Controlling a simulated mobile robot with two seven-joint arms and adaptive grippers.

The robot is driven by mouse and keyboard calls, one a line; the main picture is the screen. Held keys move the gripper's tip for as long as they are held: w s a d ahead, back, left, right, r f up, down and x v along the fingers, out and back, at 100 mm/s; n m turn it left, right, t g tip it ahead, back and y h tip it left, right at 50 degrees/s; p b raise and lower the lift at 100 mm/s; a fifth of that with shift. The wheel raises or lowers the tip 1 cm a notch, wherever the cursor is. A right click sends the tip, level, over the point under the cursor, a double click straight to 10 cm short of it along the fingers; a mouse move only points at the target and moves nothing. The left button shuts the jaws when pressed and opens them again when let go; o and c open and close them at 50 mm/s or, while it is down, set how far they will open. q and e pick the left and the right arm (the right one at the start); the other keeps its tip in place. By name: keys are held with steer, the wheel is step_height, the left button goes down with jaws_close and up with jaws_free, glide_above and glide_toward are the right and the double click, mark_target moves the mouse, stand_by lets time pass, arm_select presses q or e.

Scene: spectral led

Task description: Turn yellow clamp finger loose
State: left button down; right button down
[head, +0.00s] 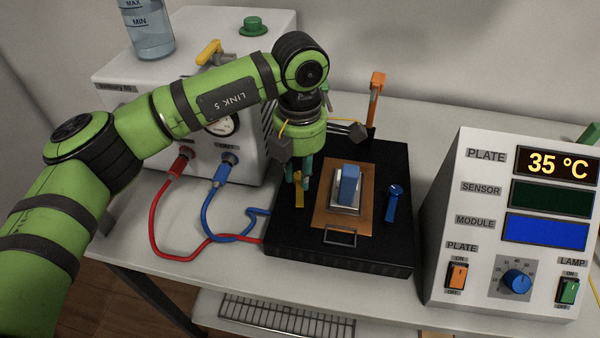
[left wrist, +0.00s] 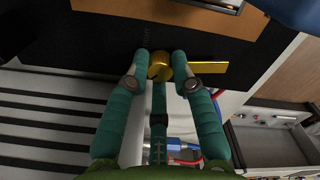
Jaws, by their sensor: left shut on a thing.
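The yellow clamp finger (head: 299,190) stands at the left of the black plate block (head: 340,256). In the left wrist view its round yellow hub (left wrist: 160,67) lies between my fingertips, and a flat yellow bar reaches out to the right. My left gripper (head: 300,172) comes down from above and is shut on this yellow clamp finger; it also shows in the left wrist view (left wrist: 161,72). A blue clamp finger (head: 392,203) stands on the right of the block. Between them a blue-topped module (head: 349,184) sits on a copper-coloured plate (head: 325,212). My right gripper is not in view.
A control box (head: 485,232) on the right reads 35 °C for the plate. A white box (head: 170,95) with red and blue hoses stands behind my left arm. An orange-topped post (head: 377,85) rises behind the block. A wire rack (head: 285,317) lies below the front edge.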

mark_target(300, 175)
arm_select(q)
steer(key=shift+f, duration=0.1)
steer(key=shift+n, duration=0.3)
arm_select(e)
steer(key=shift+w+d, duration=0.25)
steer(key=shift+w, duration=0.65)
arm_select(q)
steer(key=c, duration=1.1)
jaws_free()
steer(key=shift+o, duration=0.2)
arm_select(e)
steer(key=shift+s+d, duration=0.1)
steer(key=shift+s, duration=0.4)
arm_select(q)
step_height(300, 175, up, 12)
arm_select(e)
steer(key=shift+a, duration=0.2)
